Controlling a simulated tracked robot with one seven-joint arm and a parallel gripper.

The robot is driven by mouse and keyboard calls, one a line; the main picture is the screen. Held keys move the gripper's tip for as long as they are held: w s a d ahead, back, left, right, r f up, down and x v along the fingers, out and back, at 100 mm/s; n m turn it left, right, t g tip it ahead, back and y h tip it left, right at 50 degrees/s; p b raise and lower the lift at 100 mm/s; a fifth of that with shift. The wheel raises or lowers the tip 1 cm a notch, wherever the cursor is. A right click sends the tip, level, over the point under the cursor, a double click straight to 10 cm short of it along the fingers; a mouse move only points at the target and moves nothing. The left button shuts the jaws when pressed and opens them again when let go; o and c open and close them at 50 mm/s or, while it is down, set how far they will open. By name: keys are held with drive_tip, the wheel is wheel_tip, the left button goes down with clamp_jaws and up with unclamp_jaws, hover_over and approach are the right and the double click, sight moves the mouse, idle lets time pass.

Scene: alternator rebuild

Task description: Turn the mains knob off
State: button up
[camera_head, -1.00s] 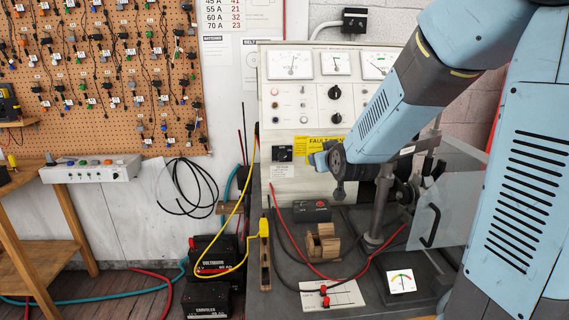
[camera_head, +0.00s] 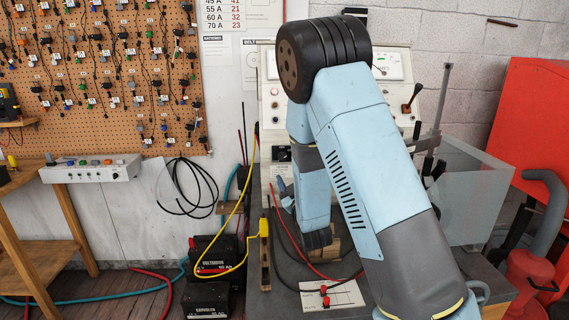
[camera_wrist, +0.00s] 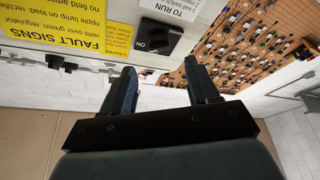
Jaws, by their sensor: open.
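The mains knob (camera_wrist: 160,38) is a black rotary knob on a black plate with an "ON" mark, on the pale test panel (camera_wrist: 200,12). In the wrist view it appears upside down, beyond my gripper (camera_wrist: 162,78). My gripper is open and empty; its two dark fingers stand apart, with the knob ahead of the gap between them and not touched. In the head view the knob's black plate (camera_head: 283,154) shows at the panel's lower left, beside my arm. My arm hides much of the panel there, and my fingers are not clear in that view.
A yellow fault-signs label (camera_wrist: 65,28) is beside the knob. Below the panel, the dark bench holds a white card with red terminals (camera_head: 330,296) and loose leads. A clear guard (camera_head: 465,190) stands to the right, and a yellow cable (camera_head: 240,205) hangs at the left edge.

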sight(283, 159)
drive_tip(key=shift+x, duration=3.75)
